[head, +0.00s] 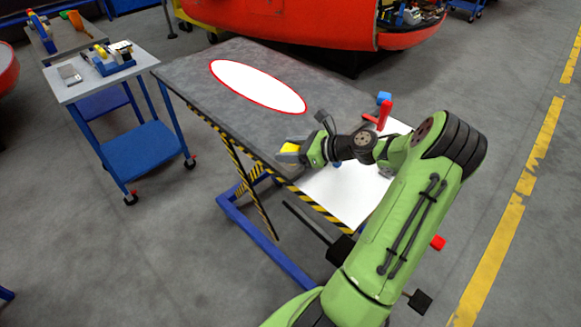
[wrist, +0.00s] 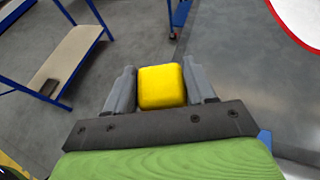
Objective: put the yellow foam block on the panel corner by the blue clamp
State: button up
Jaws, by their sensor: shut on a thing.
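My gripper (head: 289,153) is shut on the yellow foam block (head: 289,147), above the dark tabletop near the striped front edge. In the wrist view the block (wrist: 162,87) sits between the two grey fingers (wrist: 162,92). The white panel (head: 345,193) lies at the table's right end, partly hidden by my arm. A blue piece (head: 384,97) shows at its far side. Another blue bit (head: 337,165) shows just under my wrist, and a blue part (wrist: 265,138) is at lower right in the wrist view. I cannot tell which belongs to the blue clamp.
A red clamp (head: 380,116) stands upright on the panel's far part, close to my arm. A white oval with a red rim (head: 258,87) lies on the dark tabletop (head: 190,69). A blue cart (head: 137,150) with tools stands left. A red nosecone (head: 290,20) is behind.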

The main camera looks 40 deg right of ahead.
aim_at(289, 171)
notch_tip(289, 171, down, 5)
jog(key=shift+w+a+b, duration=0.1)
jog(key=shift+w+b, duration=0.05)
jog(key=shift+b, duration=0.4)
jog(key=shift+r, duration=0.1)
jog(key=o, duration=1)
